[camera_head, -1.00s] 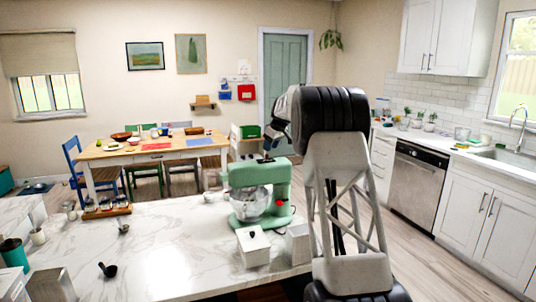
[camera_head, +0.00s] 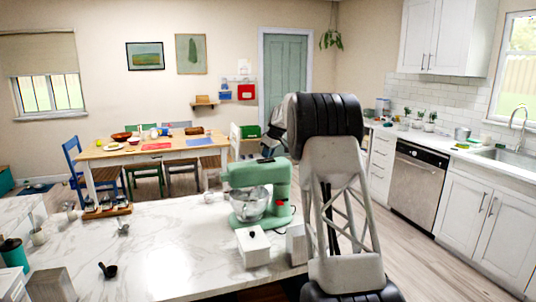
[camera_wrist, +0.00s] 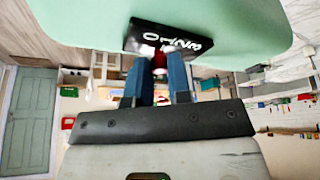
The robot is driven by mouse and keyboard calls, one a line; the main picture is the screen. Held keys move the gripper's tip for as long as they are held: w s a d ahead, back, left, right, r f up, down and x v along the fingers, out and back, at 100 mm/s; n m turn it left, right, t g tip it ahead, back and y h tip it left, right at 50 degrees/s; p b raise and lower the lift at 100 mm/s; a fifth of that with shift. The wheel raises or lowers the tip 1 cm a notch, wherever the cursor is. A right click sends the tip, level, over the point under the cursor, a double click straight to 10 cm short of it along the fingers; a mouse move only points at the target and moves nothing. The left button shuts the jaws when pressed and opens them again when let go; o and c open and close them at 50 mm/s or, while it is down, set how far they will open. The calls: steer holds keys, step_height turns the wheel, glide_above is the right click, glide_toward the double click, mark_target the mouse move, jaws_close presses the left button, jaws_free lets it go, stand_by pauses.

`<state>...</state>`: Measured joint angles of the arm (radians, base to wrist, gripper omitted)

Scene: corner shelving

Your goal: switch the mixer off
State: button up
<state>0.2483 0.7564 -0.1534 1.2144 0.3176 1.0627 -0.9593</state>
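The mint-green stand mixer (camera_head: 243,172) stands upright on the marble island, with its steel bowl (camera_head: 249,203) under the head. In the wrist view, the mixer's green body (camera_wrist: 75,25) fills the top, with a black plate (camera_wrist: 165,42) bearing white lettering. A small red knob (camera_wrist: 156,58) shows at that plate, partly hidden by my fingers. My gripper (camera_wrist: 162,62) has its two blue fingers a narrow gap apart, with their tips at the plate and the knob between or just beyond them. I cannot tell whether they touch the knob. In the head view the fingertips are hard to make out behind the mixer.
A white lidded box (camera_head: 253,246) and a grey block stand in front of the mixer. A tray of jars (camera_head: 107,209) is on the island's left. The island's middle is clear. A wooden dining table (camera_head: 155,149) stands behind.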

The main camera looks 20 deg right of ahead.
jaws_close()
steer(key=shift+d, duration=0.95)
steer(key=o, duration=0.7)
jaws_free()
steer(key=shift+c, duration=0.2)
steer(key=v, duration=0.7)
steer(key=shift+r, duration=0.4)
steer(key=shift+s, duration=0.15)
